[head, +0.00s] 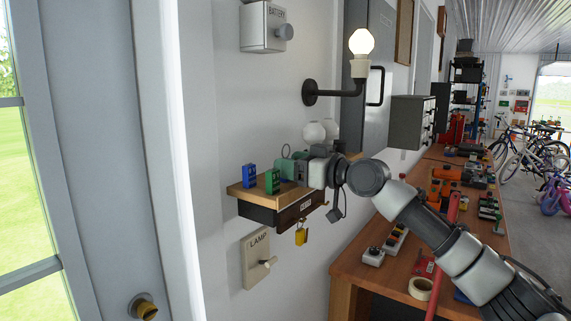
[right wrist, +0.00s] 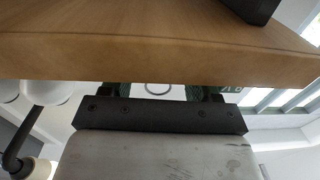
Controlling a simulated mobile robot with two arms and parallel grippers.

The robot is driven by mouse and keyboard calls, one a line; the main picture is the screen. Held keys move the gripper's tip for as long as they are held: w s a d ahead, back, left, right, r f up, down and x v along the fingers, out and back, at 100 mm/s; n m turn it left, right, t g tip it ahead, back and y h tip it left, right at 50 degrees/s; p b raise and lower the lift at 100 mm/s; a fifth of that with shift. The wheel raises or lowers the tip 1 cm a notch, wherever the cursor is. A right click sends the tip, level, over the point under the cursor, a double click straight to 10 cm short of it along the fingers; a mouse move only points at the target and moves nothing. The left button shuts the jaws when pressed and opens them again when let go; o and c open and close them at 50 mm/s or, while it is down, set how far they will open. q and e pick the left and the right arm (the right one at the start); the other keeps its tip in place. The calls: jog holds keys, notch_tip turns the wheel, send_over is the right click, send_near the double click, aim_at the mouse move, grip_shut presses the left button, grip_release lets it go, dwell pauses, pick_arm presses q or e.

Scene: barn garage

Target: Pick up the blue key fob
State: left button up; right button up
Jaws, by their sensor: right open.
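A small blue block-like item (head: 249,174) stands on the wooden wall shelf (head: 243,191), at its left end. It is the only clearly blue thing on the shelf, but I cannot tell if it is the key fob. A green item (head: 272,181) stands to its right. My right gripper (head: 289,167) is open at the shelf's right part, just right of the green item. In the right wrist view, the gripper (right wrist: 158,92) shows partly behind the shelf board (right wrist: 150,55), with a thin dark ring (right wrist: 158,88) between its fingers. My left gripper is not in view.
A dark labelled front (head: 275,213) is under the shelf, with a yellow padlock-like item (head: 301,236) hanging below. A lamp (head: 361,45) juts out above. A lamp switch (head: 257,258) is below. A cluttered workbench (head: 355,270) stands right.

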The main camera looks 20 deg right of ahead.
jog(key=p+x, duration=0.1)
jog(key=x, duration=0.2)
jog(key=shift+w+a+r+p, duration=0.1)
jog(key=shift+a+p, duration=0.05)
jog(key=shift+p, duration=0.15)
jog(key=shift+w+a+f, duration=0.15)
jog(key=shift+w+f, duration=0.05)
jog(key=shift+c, duration=0.8)
jog(key=c, duration=0.8)
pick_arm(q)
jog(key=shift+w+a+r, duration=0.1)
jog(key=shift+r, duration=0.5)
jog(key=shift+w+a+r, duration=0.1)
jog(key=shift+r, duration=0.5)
pick_arm(e)
jog(key=shift+c, duration=0.2)
jog(key=shift+r, duration=0.15)
